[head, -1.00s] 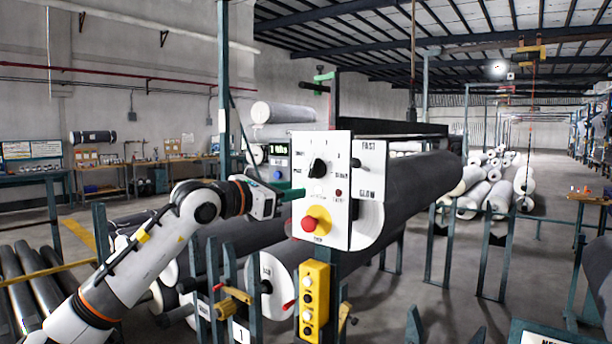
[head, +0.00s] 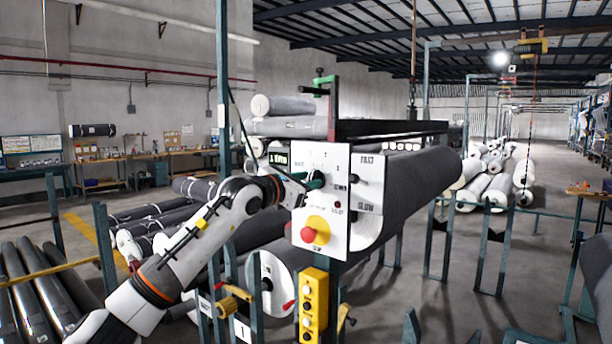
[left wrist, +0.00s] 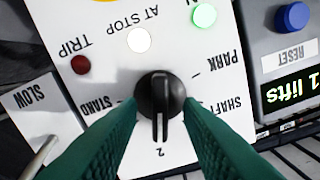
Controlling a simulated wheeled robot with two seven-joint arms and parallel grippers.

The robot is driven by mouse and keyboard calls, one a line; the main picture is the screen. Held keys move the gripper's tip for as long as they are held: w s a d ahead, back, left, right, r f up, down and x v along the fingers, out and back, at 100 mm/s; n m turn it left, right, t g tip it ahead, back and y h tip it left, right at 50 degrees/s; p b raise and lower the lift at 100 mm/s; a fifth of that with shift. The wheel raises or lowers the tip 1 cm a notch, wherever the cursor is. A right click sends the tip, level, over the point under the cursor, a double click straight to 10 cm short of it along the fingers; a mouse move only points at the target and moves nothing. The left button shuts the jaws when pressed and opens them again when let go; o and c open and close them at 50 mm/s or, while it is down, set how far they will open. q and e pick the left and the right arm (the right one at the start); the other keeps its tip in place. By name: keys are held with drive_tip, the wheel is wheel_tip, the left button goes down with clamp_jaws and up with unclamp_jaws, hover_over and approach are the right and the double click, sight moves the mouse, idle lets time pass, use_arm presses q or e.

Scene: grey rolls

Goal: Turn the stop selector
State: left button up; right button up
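The stop selector, a round black knob (left wrist: 160,97) with a raised ridge, sits on a white control panel (head: 335,222). The left wrist view shows the panel upside down, with the ridge pointing to the mark "2" and STAND, SHAFT and PARK around it. My left gripper (head: 316,180) is at the panel and hides most of the knob in the head view. In the left wrist view its green fingers (left wrist: 160,108) stand one on each side of the knob, apart from the ridge. Whether they touch the knob's rim is unclear. My right gripper is out of view.
A red push button (head: 309,234) on a yellow disc is below the selector. A white lamp (left wrist: 139,40), green lamp (left wrist: 205,15) and dark red lamp (left wrist: 81,64) are close by. A yellow button box (head: 314,300) hangs below. A large grey roll (head: 425,185) lies behind the panel.

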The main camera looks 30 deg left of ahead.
use_arm(q)
clamp_jaws()
drive_tip(key=shift+m, duration=0.4)
drive_tip(key=shift+d+f+m+b, duration=0.1)
drive_tip(key=shift+m+b, duration=0.25)
drive_tip(key=shift+m, duration=1.45)
drive_tip(key=shift+d+m+b, duration=0.1)
drive_tip(key=shift+m+b, duration=0.2)
drive_tip(key=shift+m, duration=1.5)
unclamp_jaws()
